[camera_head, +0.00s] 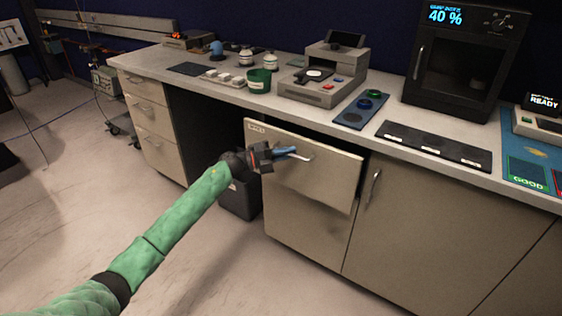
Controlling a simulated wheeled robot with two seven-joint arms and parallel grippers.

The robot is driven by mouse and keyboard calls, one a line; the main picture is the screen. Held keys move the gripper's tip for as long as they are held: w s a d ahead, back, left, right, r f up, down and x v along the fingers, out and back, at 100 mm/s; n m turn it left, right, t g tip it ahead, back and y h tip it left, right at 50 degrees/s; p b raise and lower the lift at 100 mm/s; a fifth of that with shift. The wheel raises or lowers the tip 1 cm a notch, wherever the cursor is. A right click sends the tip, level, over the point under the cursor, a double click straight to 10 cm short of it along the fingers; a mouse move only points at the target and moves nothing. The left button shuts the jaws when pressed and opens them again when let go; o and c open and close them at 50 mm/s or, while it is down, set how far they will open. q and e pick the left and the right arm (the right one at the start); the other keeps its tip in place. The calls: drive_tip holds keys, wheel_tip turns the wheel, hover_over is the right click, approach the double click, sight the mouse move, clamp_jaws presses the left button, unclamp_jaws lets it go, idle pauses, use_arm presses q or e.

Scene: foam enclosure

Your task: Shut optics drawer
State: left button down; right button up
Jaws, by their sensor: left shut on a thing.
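The optics drawer (320,183) has a beige front with a small label at its upper left. It sits under the counter, left of a cabinet door, and its front stands out from the panel below it. I cannot see inside it. My left gripper (287,153), with blue fingers, is at the drawer's metal handle (304,157) and shut on it. The green-sleeved left arm reaches in from the lower left. My right gripper is not in view.
The counter (222,92) above carries a green cup (258,81), a grey device (322,83), a dark tray (435,146) and a black oven-like unit (464,62). A dark bin (240,197) stands in the open knee space.

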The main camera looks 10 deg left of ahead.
use_arm(q)
drive_tip(key=shift+w+d, duration=0.1)
drive_tip(key=shift+w, duration=0.25)
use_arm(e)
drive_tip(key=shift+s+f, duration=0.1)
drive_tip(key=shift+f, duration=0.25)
use_arm(q)
drive_tip(key=c, duration=1.5)
unclamp_jaws()
